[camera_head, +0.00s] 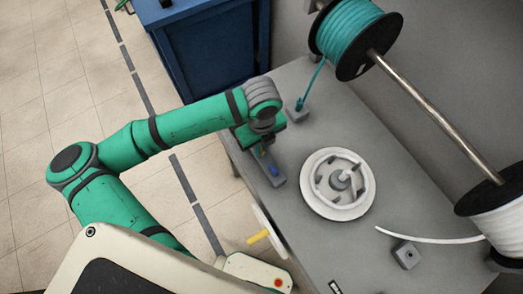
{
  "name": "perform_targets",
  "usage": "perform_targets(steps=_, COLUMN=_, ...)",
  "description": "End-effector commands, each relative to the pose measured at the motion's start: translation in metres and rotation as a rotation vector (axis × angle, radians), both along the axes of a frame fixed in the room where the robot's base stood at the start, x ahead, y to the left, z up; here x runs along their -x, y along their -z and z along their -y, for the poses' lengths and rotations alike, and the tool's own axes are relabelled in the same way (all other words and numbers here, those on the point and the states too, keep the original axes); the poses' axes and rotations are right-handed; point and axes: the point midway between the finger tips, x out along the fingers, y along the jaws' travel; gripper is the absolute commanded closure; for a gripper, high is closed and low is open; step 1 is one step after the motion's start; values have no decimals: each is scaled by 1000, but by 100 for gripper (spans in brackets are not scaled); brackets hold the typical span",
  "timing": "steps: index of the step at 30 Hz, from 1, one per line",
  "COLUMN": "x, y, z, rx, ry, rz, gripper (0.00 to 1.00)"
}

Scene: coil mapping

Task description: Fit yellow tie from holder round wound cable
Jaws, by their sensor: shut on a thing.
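My gripper (261,147) is low over the grey tie holder (276,181) at the left edge of the table. It is shut on the yellow tie (262,152), of which only a small yellow spot shows at the fingertips. A blue piece (274,170) shows in the holder just beside the gripper. The white round winder (318,204), with raised blocks around its hub, lies to the right of the holder. I cannot make out the wound cable against the white winder.
A teal cable spool (345,30) and a white one (503,215) hang on a metal rod (418,103). Teal cable runs to a small block (297,112), and a white cable end (420,239) lies near another block (406,254). A yellow-handled wheel (270,232) is at the table's edge.

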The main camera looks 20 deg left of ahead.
Motion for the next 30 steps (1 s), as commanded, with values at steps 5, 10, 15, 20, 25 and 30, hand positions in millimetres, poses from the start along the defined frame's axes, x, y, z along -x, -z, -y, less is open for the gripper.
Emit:
perform_targets(steps=5, x=0, y=-4, z=0, rx=1, ry=0, rz=1, gripper=100)
perform_targets(steps=10, x=0, y=-8, z=1, rx=1, ry=1, rz=0, gripper=100)
perform_targets(steps=15, x=0, y=-11, z=1, rx=1, ry=1, rz=0, gripper=100)
perform_targets(steps=20, x=0, y=-13, z=1, rx=1, ry=1, rz=0, gripper=100)
perform_targets(steps=25, x=0, y=-13, z=1, rx=1, ry=1, rz=0, gripper=100)
perform_targets(steps=30, x=0, y=-15, z=1, rx=2, ry=1, rz=1, gripper=100)
